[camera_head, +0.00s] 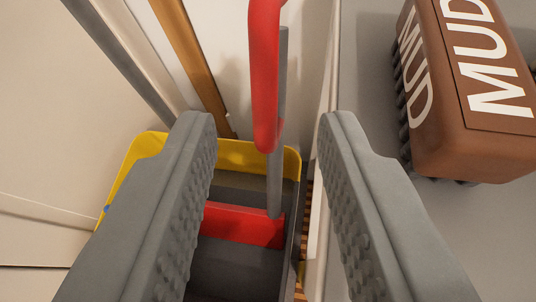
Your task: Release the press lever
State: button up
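The press lever (265,80) is a red handle on a grey bar, in the upper middle of the view. It stands roughly upright, and its grey lower end reaches down to a yellow-rimmed container. My gripper (263,125) is open. Its two grey ribbed fingers are wide apart, one on each side of the lever in the picture. Neither finger visibly touches the red handle. The handle's top is cut off by the frame edge.
The yellow-rimmed container (245,154) holds a red piece (243,226) between dark grey parts. A brown block marked MUD (480,95) lies on a grey surface at the right, near the right finger. An orange-brown post (193,65) and pale panels stand at the left.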

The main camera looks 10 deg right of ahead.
jog(key=v, duration=0.8)
jog(key=shift+s, duration=0.25)
jog(key=shift+r, duration=0.15)
jog(key=s+a+r+n+t+y, duration=0.1)
jog(key=s+a+r+t, duration=0.1)
jog(key=s+a+r, duration=0.75)
jog(key=s+a+r+n+t+y, duration=0.1)
jog(key=s+a+r+n, duration=0.1)
jog(key=s+a+r, duration=0.75)
jog(key=s+a+r+y, duration=0.1)
jog(key=s+a+r, duration=0.1)
jog(key=s, duration=0.6)
jog(key=s+a+r+n+t+y, duration=0.1)
jog(key=s+a+r, duration=0.1)
jog(key=s+r, duration=0.3)
jog(key=s+a+r+n+t, duration=0.1)
jog(key=s+r, duration=0.3)
jog(key=s, duration=0.7)
jog(key=shift+a+y, duration=0.4)
jog(key=shift+a, duration=0.3)
